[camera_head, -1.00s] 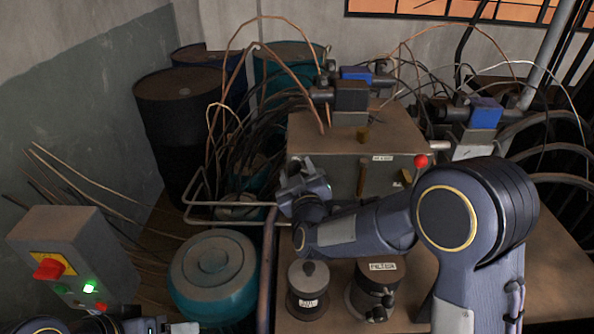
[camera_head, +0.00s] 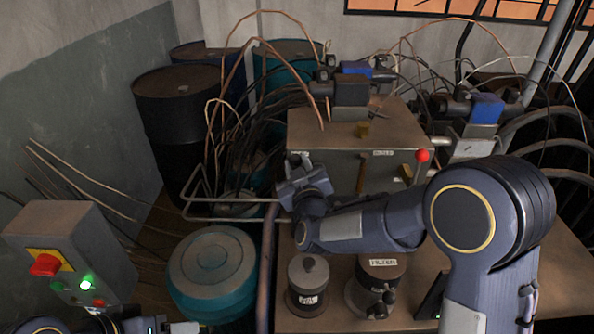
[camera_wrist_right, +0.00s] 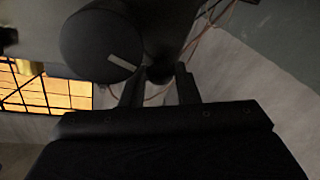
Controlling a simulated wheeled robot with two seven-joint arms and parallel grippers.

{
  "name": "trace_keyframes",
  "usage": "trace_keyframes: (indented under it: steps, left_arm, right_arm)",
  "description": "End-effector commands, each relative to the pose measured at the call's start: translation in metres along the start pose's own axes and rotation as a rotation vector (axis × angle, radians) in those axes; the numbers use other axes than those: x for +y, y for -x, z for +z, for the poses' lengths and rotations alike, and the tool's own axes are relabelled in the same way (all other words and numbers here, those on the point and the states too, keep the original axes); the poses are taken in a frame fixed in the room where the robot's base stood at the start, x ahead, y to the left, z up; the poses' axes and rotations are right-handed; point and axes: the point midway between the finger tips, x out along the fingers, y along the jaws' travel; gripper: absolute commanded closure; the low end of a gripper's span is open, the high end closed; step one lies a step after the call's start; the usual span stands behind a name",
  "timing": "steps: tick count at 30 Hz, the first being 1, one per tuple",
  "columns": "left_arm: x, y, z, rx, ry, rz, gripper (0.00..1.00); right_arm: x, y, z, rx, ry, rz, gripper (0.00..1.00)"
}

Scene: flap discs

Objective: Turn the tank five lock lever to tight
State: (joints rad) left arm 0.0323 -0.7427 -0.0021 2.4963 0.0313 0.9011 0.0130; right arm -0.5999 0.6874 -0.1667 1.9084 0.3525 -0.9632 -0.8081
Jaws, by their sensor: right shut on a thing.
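A metal box tank (camera_head: 338,168) stands at the back of the bench, with small white labels on its front. My right gripper (camera_head: 300,168) is at the left end of that front, its fingertips hidden by its own body. In the right wrist view my right gripper (camera_wrist_right: 160,88) is closed about a dark stub (camera_wrist_right: 160,74) below a round dark knob (camera_wrist_right: 98,45) with a pale mark. The stub appears to be the lock lever; its tank number and tight mark cannot be read. My left gripper (camera_head: 183,327) shows only partly at the bottom edge, its jaws unclear.
A red ball-ended handle (camera_head: 422,155) stands at the tank's right. Two dark pots, one a lidded pot (camera_head: 308,284) and one a filter (camera_head: 378,284), stand below my forearm. A teal drum (camera_head: 212,268) and a grey control box (camera_head: 62,245) are left.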

Motion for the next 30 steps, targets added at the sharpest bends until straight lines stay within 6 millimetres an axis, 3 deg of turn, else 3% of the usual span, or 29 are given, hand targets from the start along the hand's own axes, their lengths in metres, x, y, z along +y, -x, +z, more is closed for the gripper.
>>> trace_keyframes:
  steps: [18,30]
  left_arm:
    - [-0.039,-0.084,0.043,0.000,0.000,0.000,0.37]
    - [-0.055,-0.120,0.061,0.000,0.000,0.000,0.37]
  right_arm:
    - [0.029,0.004,-0.003,0.091,-0.517,0.044,1.00]
    - [0.049,0.008,-0.004,0.141,-0.828,0.067,1.00]
